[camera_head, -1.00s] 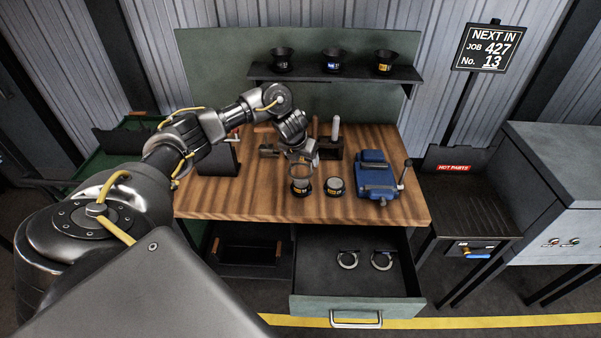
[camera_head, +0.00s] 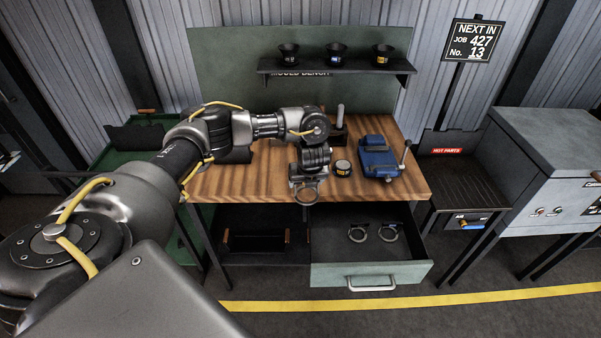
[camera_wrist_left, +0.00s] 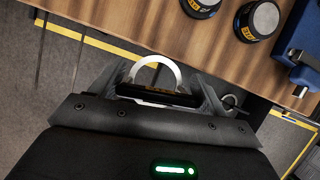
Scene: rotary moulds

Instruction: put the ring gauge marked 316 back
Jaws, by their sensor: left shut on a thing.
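My left gripper (camera_head: 307,178) is shut on a ring gauge (camera_head: 306,190), a bright metal ring, and holds it at the bench's front edge. In the left wrist view the held ring gauge (camera_wrist_left: 178,72) stands out beyond the gripper (camera_wrist_left: 158,92), with a dark part between the fingers; no marking on it is readable. Two more ring gauges, a left one (camera_head: 357,235) and a right one (camera_head: 389,233), lie in the open drawer (camera_head: 366,272), their markings too small to read. My right gripper is not in view.
A round mould piece (camera_head: 343,168) and a blue vise (camera_head: 378,158) stand on the wooden bench (camera_head: 240,185). A shelf (camera_head: 335,68) above holds three dark cups. A dark open compartment (camera_head: 255,240) is left of the drawer. The drawer's front part is clear.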

